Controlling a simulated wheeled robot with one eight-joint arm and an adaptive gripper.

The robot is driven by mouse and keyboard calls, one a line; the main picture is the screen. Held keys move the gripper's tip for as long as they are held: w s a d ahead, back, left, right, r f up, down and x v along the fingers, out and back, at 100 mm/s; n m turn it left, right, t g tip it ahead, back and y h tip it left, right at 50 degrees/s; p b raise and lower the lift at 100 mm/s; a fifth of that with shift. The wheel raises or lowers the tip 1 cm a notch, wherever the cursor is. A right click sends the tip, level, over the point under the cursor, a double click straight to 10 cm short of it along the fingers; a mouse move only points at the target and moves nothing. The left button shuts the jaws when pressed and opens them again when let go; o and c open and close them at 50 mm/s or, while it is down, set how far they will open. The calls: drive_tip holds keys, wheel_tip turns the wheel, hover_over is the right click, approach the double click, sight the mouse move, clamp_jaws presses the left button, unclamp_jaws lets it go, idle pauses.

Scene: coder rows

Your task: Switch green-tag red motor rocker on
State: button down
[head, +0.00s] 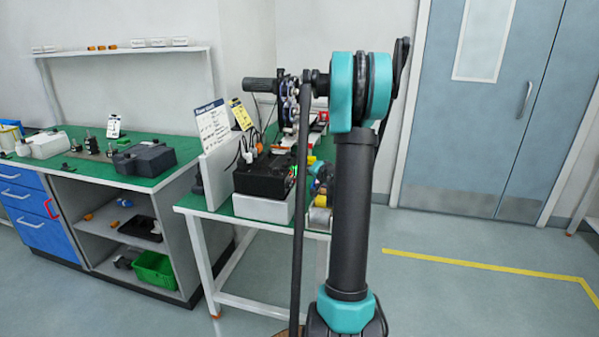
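A black box (263,176) on a white base (263,207) stands on the green-topped table in the middle of the head view. Small green and red spots show at its right edge, partly behind my arm. I cannot make out a green tag or a red motor rocker, or whether any rocker is on or off. My arm rises in front of the table and bends left at the top. Its far end is above the table, apart from the box as seen here. My gripper's fingers cannot be made out clearly.
White and yellow cards (213,125) stand on the table behind the box. Colored rolls (321,190) lie at its right side. A green-topped workbench (75,165) with blue drawers is at left, with a green bin (154,268) below. Floor is clear at right before grey doors (490,120).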

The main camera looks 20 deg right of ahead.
drive_tip(key=shift+s+d+r, duration=0.1)
drive_tip(key=shift+s+d, duration=0.25)
drive_tip(key=shift+d, duration=0.1)
drive_tip(key=s+d, duration=0.1)
drive_tip(key=d, duration=0.1)
drive_tip(key=s+d, duration=0.1)
drive_tip(key=d, duration=0.1)
drive_tip(key=shift+s+r, duration=0.35)
drive_tip(key=shift+r, duration=0.05)
drive_tip(key=shift+s+d, duration=0.1)
idle(0.4)
